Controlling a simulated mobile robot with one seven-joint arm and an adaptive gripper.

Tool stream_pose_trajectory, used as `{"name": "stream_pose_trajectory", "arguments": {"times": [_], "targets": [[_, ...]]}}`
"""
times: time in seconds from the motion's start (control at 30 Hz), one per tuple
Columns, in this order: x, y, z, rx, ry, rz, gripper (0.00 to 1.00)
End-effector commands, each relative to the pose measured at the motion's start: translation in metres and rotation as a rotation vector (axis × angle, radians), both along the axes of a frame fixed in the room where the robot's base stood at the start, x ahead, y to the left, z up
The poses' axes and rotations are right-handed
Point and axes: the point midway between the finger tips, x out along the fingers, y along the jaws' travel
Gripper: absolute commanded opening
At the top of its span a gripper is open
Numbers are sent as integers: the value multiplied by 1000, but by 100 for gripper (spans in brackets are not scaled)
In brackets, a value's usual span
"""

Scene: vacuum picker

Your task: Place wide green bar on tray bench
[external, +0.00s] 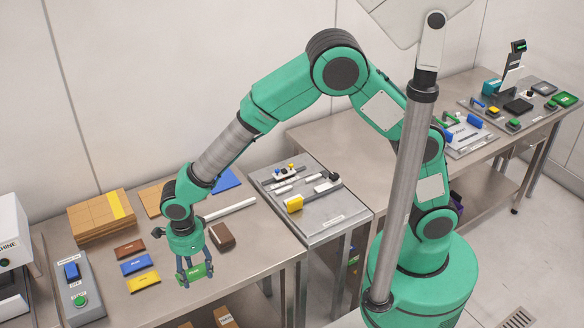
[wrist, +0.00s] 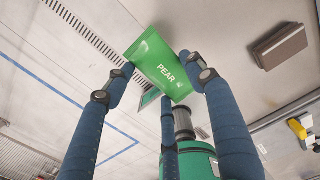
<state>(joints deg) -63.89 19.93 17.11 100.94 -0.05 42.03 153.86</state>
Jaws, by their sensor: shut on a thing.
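The wide green bar (wrist: 158,60) is a flat green packet with "PEAR" printed on it. My gripper (wrist: 166,80) has its blue fingers shut around the bar, which is tilted in the wrist view. In the external view my gripper (external: 194,270) hangs low over the front part of the left bench (external: 240,262), with the green bar (external: 203,271) between its fingers. The fingers partly cover the bar there. Which surface is the tray bench, I cannot tell for sure.
Brown, blue and yellow bars (external: 143,281) lie left of my gripper. A dark brown block (external: 221,236) lies just right of it. A grey control box (external: 76,285) and cardboard stack (external: 98,218) stand left. A middle station (external: 300,205) holds a yellow piece (external: 294,205).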

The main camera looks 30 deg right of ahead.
Motion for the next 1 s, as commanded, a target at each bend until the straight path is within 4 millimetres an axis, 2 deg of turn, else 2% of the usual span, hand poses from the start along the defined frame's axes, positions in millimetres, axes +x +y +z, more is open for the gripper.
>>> {"name": "stream_pose_trajectory", "arguments": {"times": [0.03, 0.2, 0.4, 0.57, 1.0], "targets": [[-9, 4, -1, 1, 0, 3, 29], [-6, 2, -35, -3, 1, -1, 29], [-6, 2, -60, -1, 1, 0, 29], [-6, 3, -67, 1, 0, 0, 29], [-4, 6, -68, 1, 0, 0, 29]]}}
